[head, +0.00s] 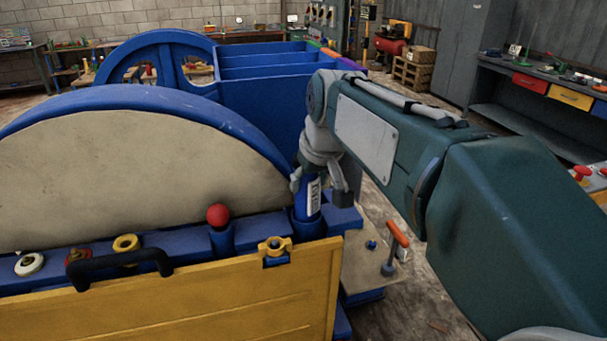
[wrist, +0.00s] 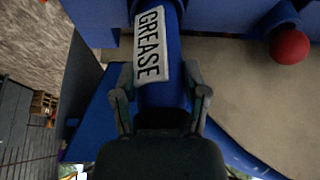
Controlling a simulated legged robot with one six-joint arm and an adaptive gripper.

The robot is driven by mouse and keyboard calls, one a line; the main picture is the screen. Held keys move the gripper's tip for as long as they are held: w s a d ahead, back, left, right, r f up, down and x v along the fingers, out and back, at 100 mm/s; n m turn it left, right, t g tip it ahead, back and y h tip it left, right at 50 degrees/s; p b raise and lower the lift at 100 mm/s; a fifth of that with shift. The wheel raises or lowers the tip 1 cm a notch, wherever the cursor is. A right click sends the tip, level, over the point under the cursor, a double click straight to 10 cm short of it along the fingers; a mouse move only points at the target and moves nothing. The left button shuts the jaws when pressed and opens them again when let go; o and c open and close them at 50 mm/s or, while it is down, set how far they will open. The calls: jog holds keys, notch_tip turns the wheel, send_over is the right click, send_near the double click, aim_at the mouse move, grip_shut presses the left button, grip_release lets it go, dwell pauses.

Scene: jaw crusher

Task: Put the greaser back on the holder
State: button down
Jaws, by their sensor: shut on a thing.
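The greaser is a blue cylinder (head: 313,197) with a white GREASE label, and it stands almost upright, tilted slightly. My gripper (head: 316,182) is shut on its upper part from above. In the wrist view the greaser (wrist: 151,45) lies between the two fingers of my gripper (wrist: 160,97). A blue cup-like holder (head: 306,230) is at the right end of the blue ledge, directly under the greaser. The greaser's lower end meets the holder's rim and is hidden there; I cannot tell how deep it sits.
A red ball-topped part (head: 218,215) stands in a similar blue cup to the left; it also shows in the wrist view (wrist: 289,46). A yellow panel (head: 190,305) with a black handle (head: 118,260) is in front. An orange-handled lever (head: 397,235) stands to the right.

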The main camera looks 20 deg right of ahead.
jog(key=shift+f, duration=0.35)
grip_release()
jog(key=shift+f, duration=0.1)
dwell(0.3)
jog(key=a+v, duration=0.1)
jog(key=v, duration=1)
jog(key=shift+m+t+h, duration=0.4)
jog(key=shift+m, duration=0.4)
jog(key=s+f, duration=0.5)
jog(key=f, duration=0.1)
jog(key=s+f, duration=0.5)
jog(key=f, duration=0.1)
jog(key=s+f, duration=0.5)
jog(key=f, duration=0.2)
